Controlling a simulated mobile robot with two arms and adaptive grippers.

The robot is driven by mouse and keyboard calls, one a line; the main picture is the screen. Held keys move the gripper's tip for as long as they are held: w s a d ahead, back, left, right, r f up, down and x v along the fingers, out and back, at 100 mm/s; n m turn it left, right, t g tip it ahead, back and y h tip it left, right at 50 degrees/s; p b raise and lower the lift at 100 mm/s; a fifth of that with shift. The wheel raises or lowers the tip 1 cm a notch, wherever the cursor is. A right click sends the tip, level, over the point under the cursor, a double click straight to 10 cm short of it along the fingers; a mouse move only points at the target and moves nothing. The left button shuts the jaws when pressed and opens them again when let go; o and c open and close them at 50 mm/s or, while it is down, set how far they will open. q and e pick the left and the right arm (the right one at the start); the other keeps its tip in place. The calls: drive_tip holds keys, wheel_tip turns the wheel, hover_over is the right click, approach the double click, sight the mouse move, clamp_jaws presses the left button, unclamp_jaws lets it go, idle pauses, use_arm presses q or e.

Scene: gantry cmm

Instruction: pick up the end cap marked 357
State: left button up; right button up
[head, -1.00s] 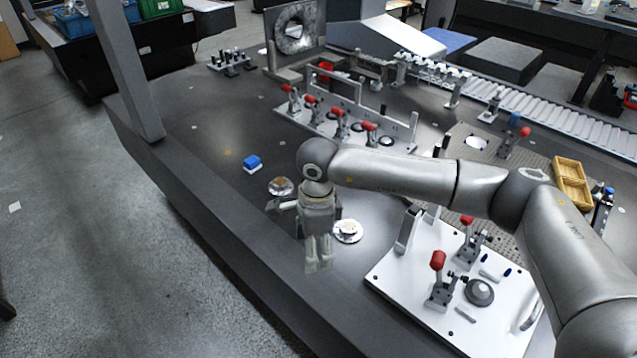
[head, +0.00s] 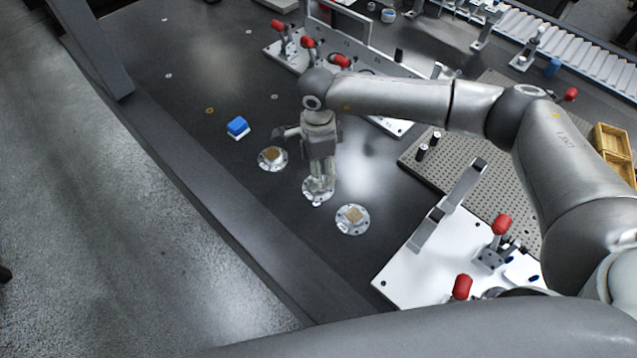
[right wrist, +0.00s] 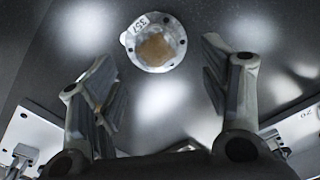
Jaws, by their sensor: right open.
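The head view shows three similar caps on the dark table: one at left (head: 272,158), one at right (head: 352,220), and a middle one (head: 316,196) partly hidden by my right gripper (head: 319,187). I cannot read their marks there. My right gripper, also in the right wrist view (right wrist: 167,88), is open and empty, pointing down. My left gripper is not in view.
A blue and white block (head: 238,127) sits left of the caps. A white fixture plate (head: 415,275) with red-handled clamps stands at right, near a perforated plate (head: 480,150). Another clamp fixture (head: 285,50) stands behind. The table's front edge lies close to the caps.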

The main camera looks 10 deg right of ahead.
drive_tip(key=f, duration=0.1)
drive_tip(key=f+p, duration=0.1)
drive_tip(key=f, duration=0.2)
drive_tip(key=shift+s+f, duration=0.2)
drive_tip(key=shift+s, duration=0.1)
drive_tip(key=shift+f, duration=0.45)
drive_tip(key=shift+c, duration=1.1)
drive_tip(key=c, duration=1)
drive_tip(key=shift+w, duration=0.1)
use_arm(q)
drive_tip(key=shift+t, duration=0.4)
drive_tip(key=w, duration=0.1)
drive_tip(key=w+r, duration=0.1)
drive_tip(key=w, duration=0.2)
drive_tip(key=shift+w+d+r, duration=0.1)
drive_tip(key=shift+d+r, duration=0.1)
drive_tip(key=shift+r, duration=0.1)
